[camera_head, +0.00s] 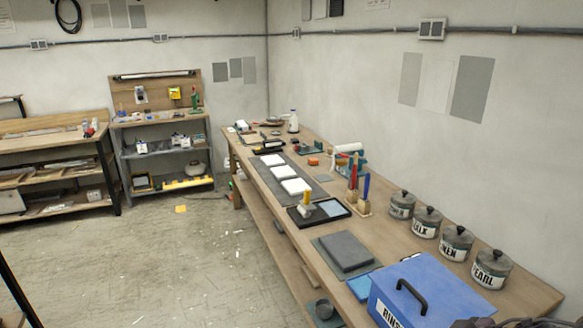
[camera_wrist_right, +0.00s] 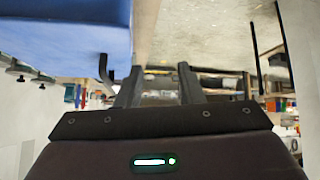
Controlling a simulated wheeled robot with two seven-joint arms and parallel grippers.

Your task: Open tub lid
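The blue tub (camera_head: 385,314) stands at the near end of the long workbench, cut off by the bottom edge of the head view. Its blue lid (camera_head: 445,283) lies flat on top and looks closed, with a black arched handle (camera_head: 412,296). A white label on its side begins "RINS". The right wrist view looks upside down and shows the blue tub (camera_wrist_right: 65,35) at upper left, with the black handle (camera_wrist_right: 104,68) beside my right gripper (camera_wrist_right: 158,82). The right fingers are apart with nothing between them and do not touch the handle. My left gripper is out of view.
Several lidded jars (camera_head: 456,243) line the bench's wall side behind the tub. A dark grey slab (camera_head: 343,250), a black tray (camera_head: 319,212) and white tiles (camera_head: 284,175) lie farther along the workbench (camera_head: 385,230). The floor (camera_head: 180,255) left of it is mostly clear.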

